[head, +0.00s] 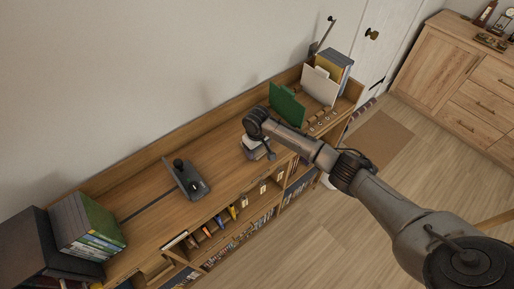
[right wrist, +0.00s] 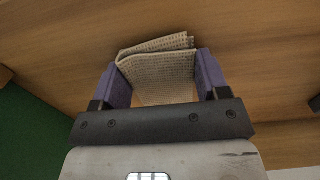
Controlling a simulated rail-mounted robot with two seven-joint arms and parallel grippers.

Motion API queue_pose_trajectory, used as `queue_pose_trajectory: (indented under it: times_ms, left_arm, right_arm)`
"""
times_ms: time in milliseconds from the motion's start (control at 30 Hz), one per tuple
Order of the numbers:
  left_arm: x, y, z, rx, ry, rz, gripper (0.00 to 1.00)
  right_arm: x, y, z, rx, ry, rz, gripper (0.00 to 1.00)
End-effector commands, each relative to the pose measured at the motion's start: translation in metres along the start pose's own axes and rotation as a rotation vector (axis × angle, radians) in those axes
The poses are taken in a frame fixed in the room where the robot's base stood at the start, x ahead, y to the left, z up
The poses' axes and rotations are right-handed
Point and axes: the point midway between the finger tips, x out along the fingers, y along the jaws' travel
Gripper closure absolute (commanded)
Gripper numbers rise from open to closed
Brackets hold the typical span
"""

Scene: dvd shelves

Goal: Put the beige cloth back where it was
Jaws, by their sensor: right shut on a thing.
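The beige cloth (right wrist: 158,62) is a folded, waffle-textured piece in the right wrist view. It sits between the two purple fingers of my right gripper (right wrist: 155,80), which is shut on it. Wood lies behind the cloth; I cannot tell whether the cloth touches it. In the head view my right gripper (head: 258,153) is over the middle of the long wooden shelf unit (head: 150,205), left of a green upright item (head: 286,104). The cloth is not clearly distinguishable there. My left gripper is not in view.
A black stand-like object (head: 187,179) is on the shelf top to the left. White and yellow files (head: 320,86) stand at the right end. The top between the black object and my gripper is clear.

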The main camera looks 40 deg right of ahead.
Motion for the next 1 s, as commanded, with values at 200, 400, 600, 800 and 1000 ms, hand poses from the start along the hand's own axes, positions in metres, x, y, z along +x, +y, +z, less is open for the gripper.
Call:
queue_pose_trajectory:
  times_ms: [200,400,600,800,1000]
  left_arm:
    - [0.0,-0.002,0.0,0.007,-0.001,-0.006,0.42]
    - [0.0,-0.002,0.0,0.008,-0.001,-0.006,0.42]
    - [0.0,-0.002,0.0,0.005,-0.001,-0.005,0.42]
    - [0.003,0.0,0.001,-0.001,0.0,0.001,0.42]
    - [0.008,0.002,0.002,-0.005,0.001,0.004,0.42]
  right_arm:
    - [0.001,0.0,0.0,0.0,0.0,0.0,0.13]
    - [0.0,0.0,0.0,0.0,0.0,0.0,0.06]
    - [-0.004,0.0,0.0,0.0,0.002,0.0,0.06]
    - [-0.032,0.0,-0.001,0.0,0.005,-0.001,0.06]
    - [-0.07,0.0,-0.001,-0.001,0.005,-0.002,0.06]
